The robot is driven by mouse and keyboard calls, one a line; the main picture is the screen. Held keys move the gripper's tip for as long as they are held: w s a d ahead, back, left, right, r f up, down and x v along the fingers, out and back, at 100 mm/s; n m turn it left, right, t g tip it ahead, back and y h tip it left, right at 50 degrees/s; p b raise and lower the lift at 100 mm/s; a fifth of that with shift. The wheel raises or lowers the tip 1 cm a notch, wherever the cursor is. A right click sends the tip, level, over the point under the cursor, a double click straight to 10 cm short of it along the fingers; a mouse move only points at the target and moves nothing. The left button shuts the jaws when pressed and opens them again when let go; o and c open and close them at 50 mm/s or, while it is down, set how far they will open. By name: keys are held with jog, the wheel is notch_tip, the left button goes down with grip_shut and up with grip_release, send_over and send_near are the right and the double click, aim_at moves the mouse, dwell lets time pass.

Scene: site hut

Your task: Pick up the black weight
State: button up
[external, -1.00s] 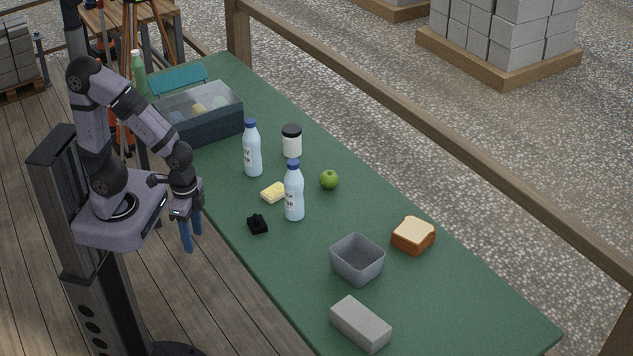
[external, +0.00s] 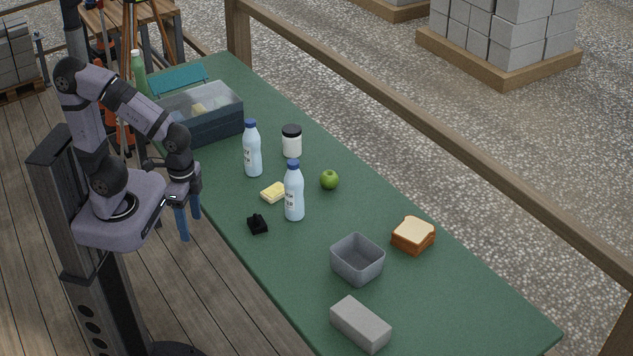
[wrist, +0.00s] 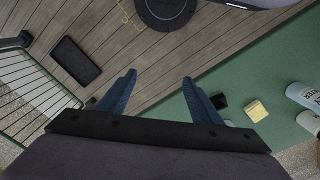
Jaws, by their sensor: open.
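The black weight (external: 257,224) is a small dark block on the green table, near its left edge and in front of a bottle. In the wrist view the black weight (wrist: 219,101) shows just right of the right finger. My gripper (external: 190,226) is open and empty, with blue fingers pointing down. It hangs beyond the table's left edge, over the wooden floor, left of the weight and apart from it. In the wrist view my gripper (wrist: 158,82) has its two fingers spread wide with nothing between them.
A grey bin (external: 357,260), grey block (external: 360,324), bread (external: 413,235), green apple (external: 329,179) and jar (external: 291,141) lie farther off. A lidded box (external: 203,112) stands at the back left.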

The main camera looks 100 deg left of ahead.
jog(key=w+a+n+t+h+b, duration=0.1)
jog(key=w+a+n+t+h, duration=0.15)
jog(key=a+n, duration=0.6)
jog(key=w+a+n+t+h+b, duration=0.1)
jog(key=a+n+t+h, duration=0.3)
jog(key=a+n, duration=0.5)
jog(key=w+a+n+t+h+b, duration=0.1)
jog(key=w+a+n+t+h, duration=0.2)
jog(key=a+n, duration=0.6)
send_near(255, 216)
jog(key=shift+w+d+f+n, duration=0.25)
jog(key=shift+w+d+f, duration=0.55)
jog(key=shift+d+f, duration=0.25)
jog(key=shift+r+p+x, duration=0.15)
jog(key=shift+p+x, duration=0.5)
jog(key=shift+x, duration=1)
jog(key=shift+r+p+x, duration=0.2)
jog(key=shift+p+x, duration=0.4)
jog(key=shift+x, duration=1.05)
jog(key=shift+w+d+f, duration=0.25)
jog(key=shift+w, duration=0.15)
jog(key=c, duration=1.4)
jog(key=shift+r, duration=0.1)
jog(key=shift+c, duration=0.2)
jog(key=shift+r, duration=0.15)
